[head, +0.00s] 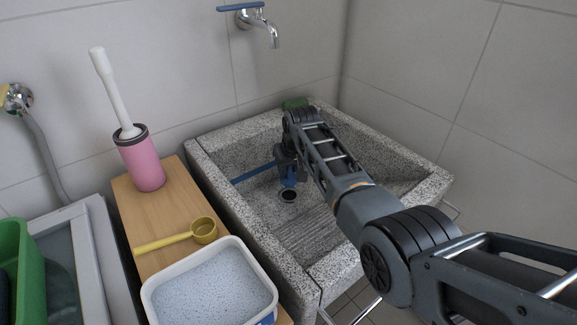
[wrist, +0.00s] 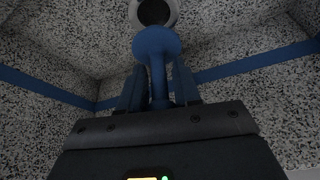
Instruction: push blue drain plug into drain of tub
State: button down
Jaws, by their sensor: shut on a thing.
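The tub (head: 222,175) is a speckled grey stone sink with a ribbed slope. Its drain (head: 288,195) is a dark round hole with a pale ring in the tub floor. The drain also shows at the top of the wrist view (wrist: 153,12). The blue drain plug (wrist: 157,45) is held between my gripper's fingers (wrist: 159,90), its round end toward the drain. In the head view my gripper (head: 287,172) is inside the tub, just behind the drain, with a bit of blue below it. The plug appears apart from the drain; the exact gap is hard to tell.
A blue strap or strip (head: 252,173) runs across the tub behind my gripper. A wooden board (head: 165,215) at left carries a pink brush holder (head: 142,163), a yellow scoop (head: 180,238) and a white basin (head: 270,292). A tap (head: 262,22) is above.

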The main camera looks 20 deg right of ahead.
aim_at(290, 178)
jog(key=shift+f+b, duration=1.3)
jog(key=shift+f, duration=0.6)
jog(key=shift+f+b, duration=0.6)
jog(key=shift+f, duration=0.2)
jog(key=shift+s+f, duration=0.1)
jog(key=shift+f, duration=0.1)
